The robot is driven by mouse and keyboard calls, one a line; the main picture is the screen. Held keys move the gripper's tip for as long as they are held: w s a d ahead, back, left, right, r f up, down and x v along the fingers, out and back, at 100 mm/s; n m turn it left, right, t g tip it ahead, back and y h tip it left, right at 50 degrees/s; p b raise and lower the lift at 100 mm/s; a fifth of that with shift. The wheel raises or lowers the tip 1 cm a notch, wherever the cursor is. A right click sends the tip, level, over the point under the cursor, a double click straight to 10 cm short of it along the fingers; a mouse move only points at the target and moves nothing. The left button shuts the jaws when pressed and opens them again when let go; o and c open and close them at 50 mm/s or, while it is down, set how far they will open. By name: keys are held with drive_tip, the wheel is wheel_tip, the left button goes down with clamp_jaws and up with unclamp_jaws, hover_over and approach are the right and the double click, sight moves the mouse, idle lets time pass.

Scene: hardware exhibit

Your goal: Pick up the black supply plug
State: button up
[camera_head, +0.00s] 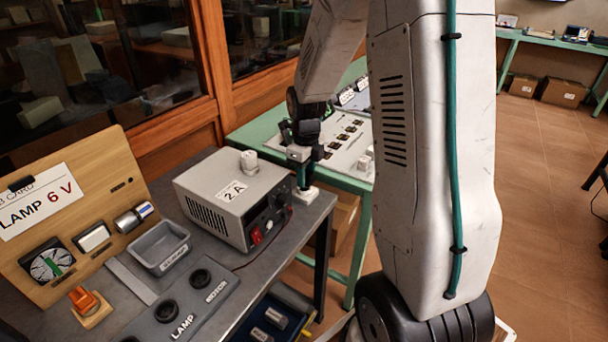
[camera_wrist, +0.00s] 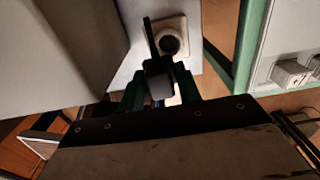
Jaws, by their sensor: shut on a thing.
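My gripper (camera_head: 303,172) points down over the front right corner of the grey bench, beside the power supply box. In the wrist view, its green fingers (camera_wrist: 160,88) are shut on the dark body of the black supply plug (camera_wrist: 158,83). Close by is a pale holder (camera_wrist: 171,42) with a round dark opening; it also shows in the head view as a white base (camera_head: 306,195) under the fingers. The plug is mostly hidden by the fingers in the head view. I cannot tell whether its lower end is clear of the holder.
The grey power supply marked 2 A (camera_head: 225,197) stands close left of my gripper. A grey tray (camera_head: 160,247) and the lamp and motor panel (camera_head: 185,308) lie further left. A green table (camera_head: 250,137) with a white panel (camera_head: 350,145) stands behind, across a gap.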

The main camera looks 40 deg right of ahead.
drive_tip(key=s+a+r, duration=0.1)
drive_tip(key=s+a, duration=0.5)
drive_tip(key=s, duration=0.6)
drive_tip(key=shift+s+r, duration=0.15)
drive_tip(key=shift+s, duration=0.05)
